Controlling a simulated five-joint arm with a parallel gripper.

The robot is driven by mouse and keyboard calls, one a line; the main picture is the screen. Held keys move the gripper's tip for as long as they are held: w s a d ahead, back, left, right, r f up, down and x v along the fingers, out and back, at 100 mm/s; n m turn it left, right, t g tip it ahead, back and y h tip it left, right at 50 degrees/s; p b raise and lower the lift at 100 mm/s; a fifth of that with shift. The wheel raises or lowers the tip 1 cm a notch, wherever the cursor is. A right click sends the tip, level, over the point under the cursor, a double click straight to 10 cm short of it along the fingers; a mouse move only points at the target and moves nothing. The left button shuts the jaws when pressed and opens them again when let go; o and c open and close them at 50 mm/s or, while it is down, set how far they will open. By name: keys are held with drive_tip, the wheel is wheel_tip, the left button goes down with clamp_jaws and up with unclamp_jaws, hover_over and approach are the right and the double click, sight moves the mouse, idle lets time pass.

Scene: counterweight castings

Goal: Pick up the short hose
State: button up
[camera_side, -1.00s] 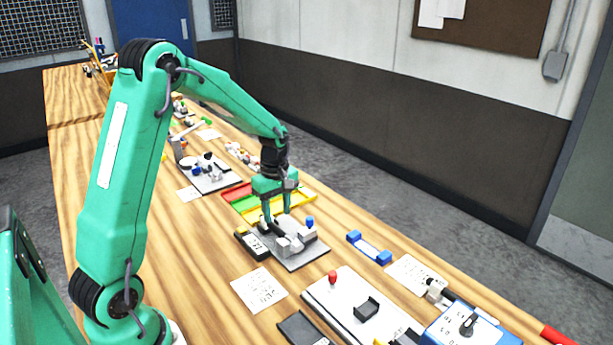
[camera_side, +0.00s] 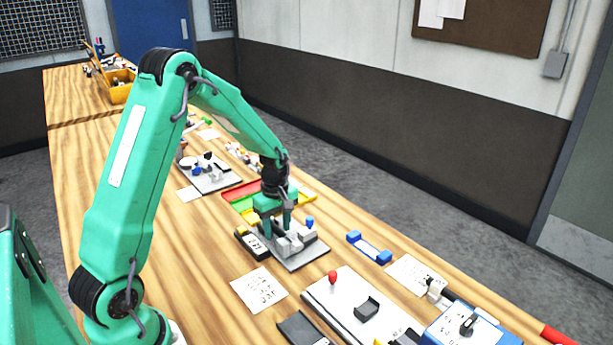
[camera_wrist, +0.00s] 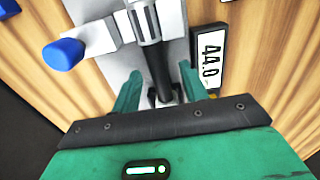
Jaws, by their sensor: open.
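The short hose appears to be the black cylinder (camera_wrist: 158,72) on a grey fixture (camera_wrist: 176,30); one end meets a grey ribbed fitting. My gripper (camera_wrist: 160,73) is open, with one green finger on each side of the black piece. A gap shows on both sides, and the jaws hold nothing. In the side view my gripper (camera_side: 276,226) is low over the grey fixture plate (camera_side: 301,260), and its fingers largely hide the hose there.
A black meter (camera_side: 252,244) reading 44.0 stands close beside the fixture; its display (camera_wrist: 208,58) is near the right finger. A blue knob (camera_wrist: 63,54) sticks out on the other side. A yellow tray (camera_side: 307,197) lies behind, and a white card (camera_side: 259,290) lies in front.

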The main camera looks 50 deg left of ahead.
sight(279, 229)
clamp_jaws()
drive_tip(key=shift+r, duration=0.15)
idle(0.4)
drive_tip(key=shift+r, duration=0.55)
drive_tip(key=r, duration=0.3)
drive_tip(key=shift+d+r, duration=0.1)
drive_tip(key=shift+d, duration=0.25)
drive_tip(key=s+d+r, duration=0.2)
drive_tip(key=d+r, duration=0.4)
drive_tip(key=d, duration=0.4)
drive_tip(key=shift+d+r, duration=0.2)
drive_tip(key=shift+d, duration=0.2)
